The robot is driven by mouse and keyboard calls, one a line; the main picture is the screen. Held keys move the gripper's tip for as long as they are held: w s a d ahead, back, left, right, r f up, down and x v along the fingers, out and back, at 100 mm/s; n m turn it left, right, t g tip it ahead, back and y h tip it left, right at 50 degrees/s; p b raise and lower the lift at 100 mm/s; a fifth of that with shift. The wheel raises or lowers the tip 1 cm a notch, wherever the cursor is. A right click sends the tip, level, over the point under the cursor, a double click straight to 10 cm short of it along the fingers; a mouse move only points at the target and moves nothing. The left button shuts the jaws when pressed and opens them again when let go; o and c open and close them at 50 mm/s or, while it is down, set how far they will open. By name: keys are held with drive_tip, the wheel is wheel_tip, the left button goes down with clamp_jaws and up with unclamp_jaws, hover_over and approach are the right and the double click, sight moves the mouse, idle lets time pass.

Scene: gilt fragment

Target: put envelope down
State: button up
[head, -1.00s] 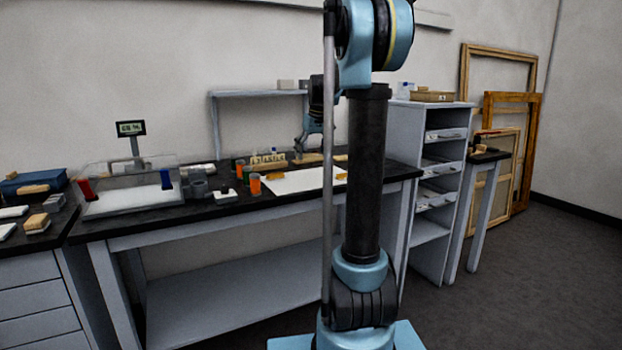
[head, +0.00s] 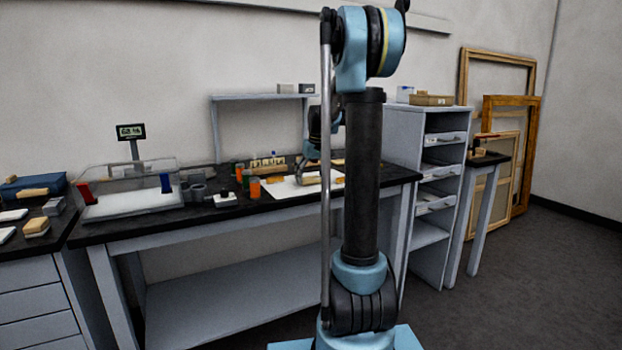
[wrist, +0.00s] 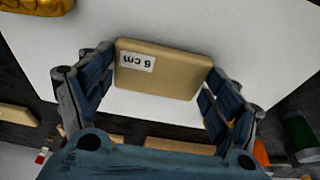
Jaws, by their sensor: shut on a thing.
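The envelope (wrist: 165,72) is a tan flat rectangle with a white label reading "6 cm" in the wrist view. My gripper (wrist: 160,80) is shut on it, with one dark blue finger at each short side. In the head view my gripper (head: 302,172) is low over the white sheet (head: 275,190) on the dark-topped bench, partly behind my own arm. The same white sheet lies under the envelope in the wrist view (wrist: 240,30). I cannot tell whether the envelope touches the sheet.
A gold object (wrist: 38,5) lies on the sheet. Orange (head: 254,188) and green jars stand by the sheet's left edge in the head view. A clear-walled balance (head: 130,195) stands further left. Bare sheet surrounds the envelope's far side.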

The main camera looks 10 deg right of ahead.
drive_tip(key=o, duration=0.8)
drive_tip(key=v, duration=1.2)
drive_tip(key=s+a+f+m, duration=0.1)
drive_tip(key=s+f, duration=0.3)
drive_tip(key=s, duration=0.7)
drive_tip(key=s+f+m, duration=0.1)
drive_tip(key=s+f, duration=0.3)
drive_tip(key=s, duration=0.7)
drive_tip(key=shift+m+g+h, duration=0.3)
drive_tip(key=shift+m+h, duration=0.2)
drive_tip(key=shift+m, duration=0.2)
drive_tip(key=s+f, duration=0.5)
drive_tip(key=s, duration=0.1)
drive_tip(key=s+f, duration=1.2)
drive_tip(key=shift+s+a, duration=0.15)
drive_tip(key=shift+s, duration=0.1)
